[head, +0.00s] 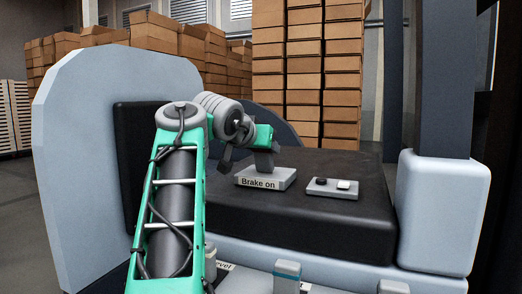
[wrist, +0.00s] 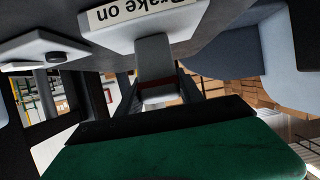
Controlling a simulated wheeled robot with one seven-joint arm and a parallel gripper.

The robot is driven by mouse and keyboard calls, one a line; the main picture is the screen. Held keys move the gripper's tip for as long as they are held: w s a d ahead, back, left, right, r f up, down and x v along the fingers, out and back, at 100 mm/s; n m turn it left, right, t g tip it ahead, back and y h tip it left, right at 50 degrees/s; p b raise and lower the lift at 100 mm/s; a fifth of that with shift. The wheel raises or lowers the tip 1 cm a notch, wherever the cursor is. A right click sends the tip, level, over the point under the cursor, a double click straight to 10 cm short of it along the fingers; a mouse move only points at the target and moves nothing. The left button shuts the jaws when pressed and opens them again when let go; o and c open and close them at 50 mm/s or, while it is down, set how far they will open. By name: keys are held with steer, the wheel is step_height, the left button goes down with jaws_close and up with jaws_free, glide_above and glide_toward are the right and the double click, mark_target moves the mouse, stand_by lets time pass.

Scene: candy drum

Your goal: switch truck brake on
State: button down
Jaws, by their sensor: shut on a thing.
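The brake box (head: 284,177) is a light grey block on the dark seat-like surface, with a white label reading "Brake on" (head: 258,183). Its grey lever (wrist: 153,55) stands out of the box in the wrist view, where the box (wrist: 150,20) and label appear upside down at the top. My gripper (head: 264,160) reaches over the box from the left and is shut on the lever. Its dark fingers (wrist: 157,88) lie on both sides of the lever in the wrist view. In the head view the fingers largely hide the lever, so its tilt cannot be told.
A small grey panel (head: 333,190) with a black and a white button lies right of the box. More controls (head: 287,272) stand at the front edge. A pale side panel (head: 105,130) rises at left, a block (head: 440,212) at right. Stacked cartons (head: 305,75) stand behind.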

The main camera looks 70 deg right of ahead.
steer(key=shift+f, duration=0.15)
steer(key=c, duration=0.8)
jaws_free()
steer(key=shift+o, duration=0.2)
steer(key=shift+a, duration=0.1)
steer(key=p+v, duration=0.1)
steer(key=v, duration=0.7)
steer(key=shift+w+p, duration=0.15)
steer(key=shift+p, duration=0.15)
